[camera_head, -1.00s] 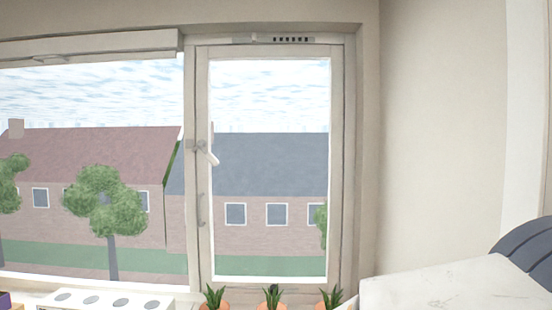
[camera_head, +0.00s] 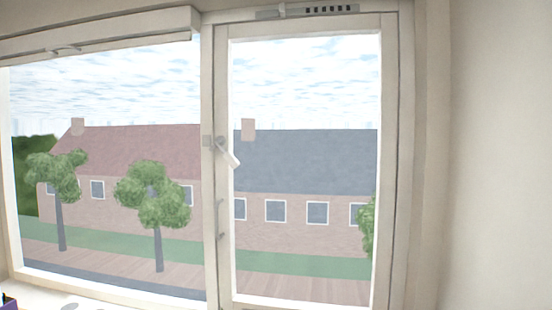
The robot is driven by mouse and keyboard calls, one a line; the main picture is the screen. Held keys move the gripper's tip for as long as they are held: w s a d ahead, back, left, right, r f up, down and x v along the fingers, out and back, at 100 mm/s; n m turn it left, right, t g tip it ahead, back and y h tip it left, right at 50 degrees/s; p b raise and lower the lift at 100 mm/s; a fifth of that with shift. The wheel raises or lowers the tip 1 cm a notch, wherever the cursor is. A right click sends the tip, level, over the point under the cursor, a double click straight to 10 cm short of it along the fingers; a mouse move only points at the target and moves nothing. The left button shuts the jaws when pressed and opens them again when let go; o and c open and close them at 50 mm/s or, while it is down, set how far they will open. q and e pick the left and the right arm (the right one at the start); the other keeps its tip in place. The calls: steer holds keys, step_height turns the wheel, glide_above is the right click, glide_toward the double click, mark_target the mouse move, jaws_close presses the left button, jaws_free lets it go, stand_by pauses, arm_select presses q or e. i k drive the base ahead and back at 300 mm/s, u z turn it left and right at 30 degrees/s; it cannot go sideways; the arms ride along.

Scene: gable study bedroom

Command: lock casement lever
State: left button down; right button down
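The casement window (camera_head: 391,180) fills the right of the middle in the head view and its sash looks closed against the frame. The white casement lever (camera_head: 228,153) sits on the left stile of the sash, about mid-height. Its handle slants down to the right from its pivot, over the edge of the glass. A thin stay or bar (camera_head: 221,219) shows lower on the same stile. Neither of my grippers is in view, and nothing touches the lever.
A wide fixed pane with a roller blind casing (camera_head: 100,38) above it is on the left. A vent strip (camera_head: 328,9) is above the casement. A bare wall (camera_head: 495,160) is on the right. Part of a purple object (camera_head: 9,302) shows at the lower left.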

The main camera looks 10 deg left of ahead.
mark_target(220, 140)
steer(key=u, duration=0.05)
steer(key=i, duration=1.15)
steer(key=u, duration=0.5)
